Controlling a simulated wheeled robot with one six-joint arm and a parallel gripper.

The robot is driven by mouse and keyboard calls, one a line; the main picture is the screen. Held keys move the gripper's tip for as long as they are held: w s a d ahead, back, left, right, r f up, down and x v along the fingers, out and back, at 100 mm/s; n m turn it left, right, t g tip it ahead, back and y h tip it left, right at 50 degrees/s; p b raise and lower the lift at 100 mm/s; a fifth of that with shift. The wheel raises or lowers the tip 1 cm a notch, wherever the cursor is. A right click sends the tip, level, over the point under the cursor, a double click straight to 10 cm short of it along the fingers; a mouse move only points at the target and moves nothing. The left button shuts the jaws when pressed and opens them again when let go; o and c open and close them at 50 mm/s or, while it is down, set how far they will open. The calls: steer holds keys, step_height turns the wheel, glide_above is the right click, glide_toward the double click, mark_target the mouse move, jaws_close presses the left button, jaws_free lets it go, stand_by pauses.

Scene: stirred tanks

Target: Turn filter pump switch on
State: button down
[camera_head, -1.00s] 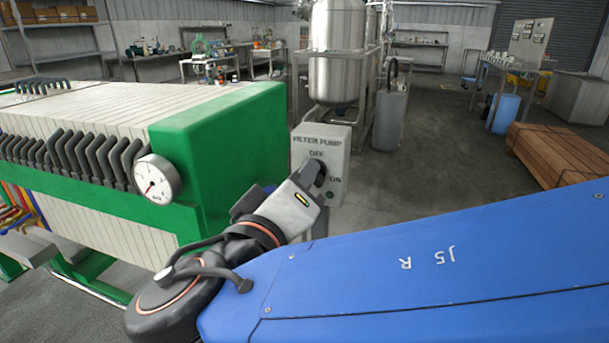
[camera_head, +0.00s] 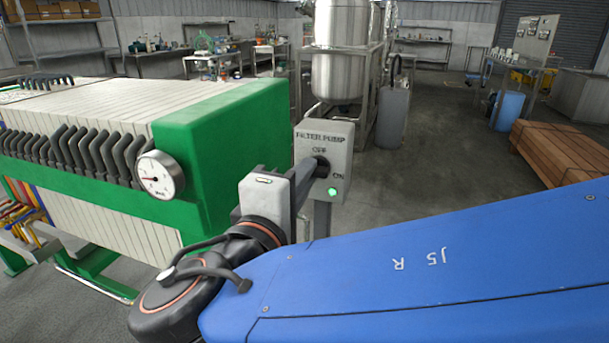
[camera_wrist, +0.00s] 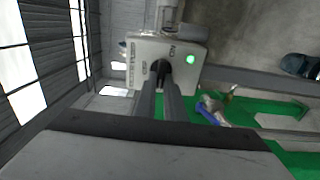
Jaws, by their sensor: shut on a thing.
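The grey filter pump switch box (camera_head: 338,139) stands on a post right of the green filter press, with OFF and ON labels on its face. A green lamp (camera_head: 332,191) glows beside the ON label; it also shows lit in the wrist view (camera_wrist: 190,60). The dark switch knob (camera_head: 321,166) is at the box's left middle, partly hidden by my gripper. My gripper (camera_wrist: 162,88) reaches the box face, its two fingers closed on the knob (camera_wrist: 163,70). In the head view my gripper (camera_head: 312,172) comes from the lower left, and its fingertips are partly hidden.
The green and white filter press (camera_head: 212,160) with a dial gauge (camera_head: 160,175) stands close at left. A steel tank (camera_head: 340,50) and a grey cylinder (camera_head: 392,118) are behind the box. Stacked timber (camera_head: 565,150) lies at right. The floor between is open.

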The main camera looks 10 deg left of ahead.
stand_by(0.5)
steer(key=c, duration=1.8)
jaws_free()
steer(key=shift+c, duration=0.2)
steer(key=shift+s, duration=0.15)
steer(key=s+a, duration=0.1)
steer(key=s, duration=1.6)
steer(key=shift+a, duration=0.2)
